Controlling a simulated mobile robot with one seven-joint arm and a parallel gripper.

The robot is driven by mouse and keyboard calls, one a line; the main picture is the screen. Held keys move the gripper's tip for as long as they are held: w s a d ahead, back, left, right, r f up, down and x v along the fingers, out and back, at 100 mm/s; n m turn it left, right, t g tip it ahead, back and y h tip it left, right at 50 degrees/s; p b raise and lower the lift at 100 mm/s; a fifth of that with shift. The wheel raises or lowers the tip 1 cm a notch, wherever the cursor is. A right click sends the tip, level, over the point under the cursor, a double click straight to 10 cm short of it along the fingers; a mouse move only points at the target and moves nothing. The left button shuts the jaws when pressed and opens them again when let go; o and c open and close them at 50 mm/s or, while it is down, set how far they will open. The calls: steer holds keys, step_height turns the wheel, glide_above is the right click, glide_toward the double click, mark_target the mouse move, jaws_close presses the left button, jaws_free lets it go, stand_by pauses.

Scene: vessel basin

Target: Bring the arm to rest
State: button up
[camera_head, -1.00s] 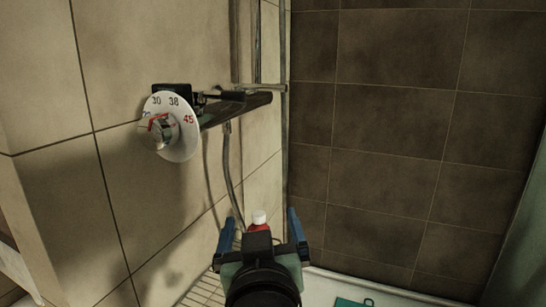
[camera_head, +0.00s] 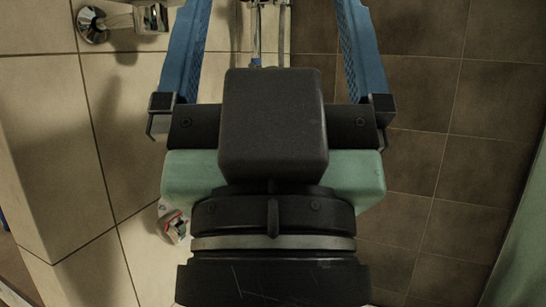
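My gripper (camera_head: 270,8) fills the middle of the view, close to the camera and pointing up. The dark wrist and pale green palm block the centre. The rest of my arm is not visible.
A chrome fitting (camera_head: 95,25) is on the beige tiled wall (camera_head: 45,120) at upper left. A metal pipe (camera_head: 256,40) shows between the fingers. A partly hidden white and red object (camera_head: 172,222) is behind the gripper's left side. Brown tiled wall (camera_head: 455,110) fills the right.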

step_height(320, 180, up, 26)
steer(key=p, duration=2.4)
steer(key=shift+r, duration=0.15)
